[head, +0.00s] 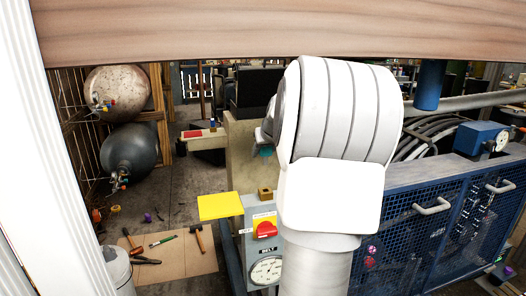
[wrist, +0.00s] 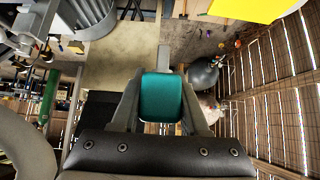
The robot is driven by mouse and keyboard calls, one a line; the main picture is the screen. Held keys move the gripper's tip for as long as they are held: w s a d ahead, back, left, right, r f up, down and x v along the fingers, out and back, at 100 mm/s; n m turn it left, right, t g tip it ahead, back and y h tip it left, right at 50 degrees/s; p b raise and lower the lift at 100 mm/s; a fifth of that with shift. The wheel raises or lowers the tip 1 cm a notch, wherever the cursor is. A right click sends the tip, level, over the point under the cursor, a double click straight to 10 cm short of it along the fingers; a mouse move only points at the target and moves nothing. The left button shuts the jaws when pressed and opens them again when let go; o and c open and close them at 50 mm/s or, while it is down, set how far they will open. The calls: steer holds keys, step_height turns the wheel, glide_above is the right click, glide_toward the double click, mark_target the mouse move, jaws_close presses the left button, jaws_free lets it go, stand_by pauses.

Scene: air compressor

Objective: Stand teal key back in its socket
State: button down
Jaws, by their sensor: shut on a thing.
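The teal key (wrist: 161,97) is a block with rounded edges, held between the two grey fingers of my gripper (wrist: 160,108) in the wrist view. My gripper is shut on it. A grey piece (wrist: 164,57) shows just beyond the key; I cannot tell whether it belongs to it. In the head view only a small teal patch (head: 265,150) shows beside my white arm, which hides most of the gripper. A small brown block with a dark top (head: 265,194) sits on the grey control box (head: 236,262), below the gripper; I cannot tell whether it is the socket.
The control box carries a red switch (head: 265,229) and a dial gauge (head: 266,270). A yellow plate (head: 220,206) juts out to its left. A blue mesh-sided machine (head: 440,225) stands right. A wooden beam (head: 280,28) crosses the top. Tools lie on a floor board (head: 178,262).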

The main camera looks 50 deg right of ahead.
steer(key=shift+f, duration=0.2)
steer(key=shift+f+b, duration=3.45)
steer(key=shift+f, duration=0.15)
steer(key=shift+f+b, duration=1.55)
steer(key=shift+b, duration=0.3)
steer(key=shift+c, duration=1.7)
jaws_free()
steer(key=p+v, duration=0.3)
steer(key=v, duration=1.4)
steer(key=shift+s, duration=0.15)
steer(key=shift+a+r, duration=0.1)
steer(key=shift+r, duration=0.05)
